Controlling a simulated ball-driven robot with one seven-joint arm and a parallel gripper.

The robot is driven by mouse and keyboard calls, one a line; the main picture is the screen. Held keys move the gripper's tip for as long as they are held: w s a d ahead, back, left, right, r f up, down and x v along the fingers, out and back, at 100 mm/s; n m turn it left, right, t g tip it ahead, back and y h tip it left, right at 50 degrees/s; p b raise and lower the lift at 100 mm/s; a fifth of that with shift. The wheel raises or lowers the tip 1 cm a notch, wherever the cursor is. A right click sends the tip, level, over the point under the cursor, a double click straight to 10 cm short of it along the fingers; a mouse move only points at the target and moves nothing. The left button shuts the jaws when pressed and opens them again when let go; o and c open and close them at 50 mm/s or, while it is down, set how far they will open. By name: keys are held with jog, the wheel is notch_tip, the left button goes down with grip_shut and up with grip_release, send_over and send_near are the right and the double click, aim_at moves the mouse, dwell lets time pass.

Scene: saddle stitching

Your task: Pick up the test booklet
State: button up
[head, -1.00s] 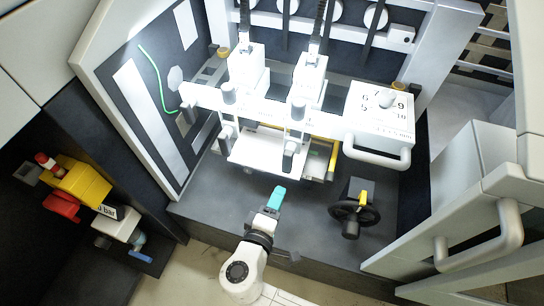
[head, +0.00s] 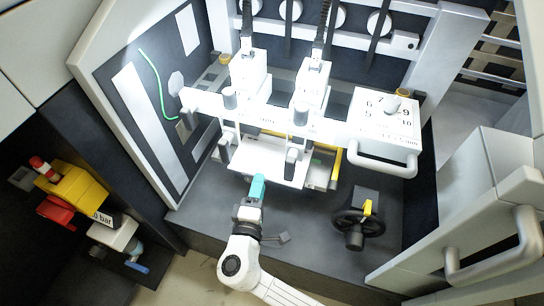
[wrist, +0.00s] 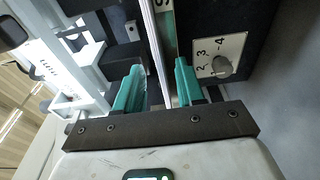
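The test booklet (head: 268,163) is a flat white sheet lying under the two stitching heads in the head view. In the wrist view it shows edge-on as a thin white strip (wrist: 157,45) running down between my fingers. My gripper (head: 257,184) is at the booklet's front edge, left of its middle. In the wrist view my gripper (wrist: 160,85) has two teal fingers standing apart, one on each side of the strip. Gaps show between the fingers and the strip. In the head view the fingers overlap each other, and the exact depth over the booklet is unclear.
Two stitching heads (head: 249,78) stand above the booklet. A black handwheel (head: 358,228) is to the right, below a white dial box (head: 384,128) with a handle. A numbered dial (wrist: 221,66) lies right of my fingers. The dark front deck (head: 300,215) has free room.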

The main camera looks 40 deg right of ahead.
jog(key=shift+x, duration=1.25)
jog(key=shift+c, duration=0.4)
grip_shut()
